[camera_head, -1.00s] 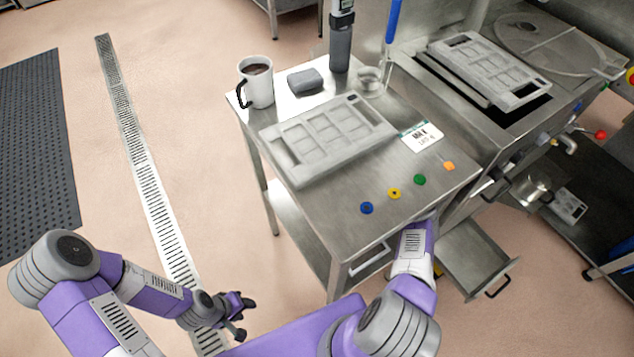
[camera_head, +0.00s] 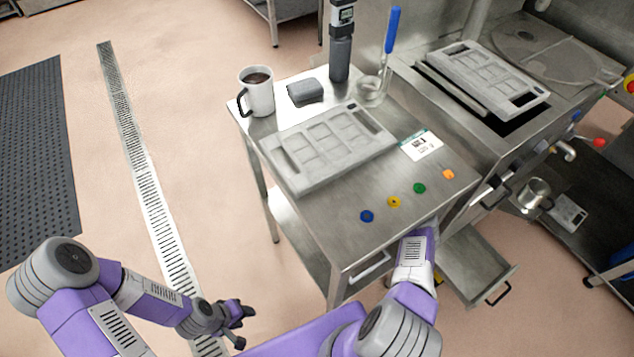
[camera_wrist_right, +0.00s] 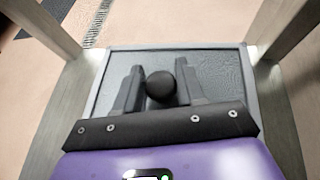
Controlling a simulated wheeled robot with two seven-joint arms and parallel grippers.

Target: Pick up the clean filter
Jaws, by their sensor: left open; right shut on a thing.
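I cannot pick out the clean filter for certain in either view.
On the table are a mould plate (camera_head: 330,150), a mug (camera_head: 257,92), a grey block (camera_head: 305,91), a label card (camera_head: 421,146) and several coloured discs. A drawer (camera_head: 470,270) stands open at the right.

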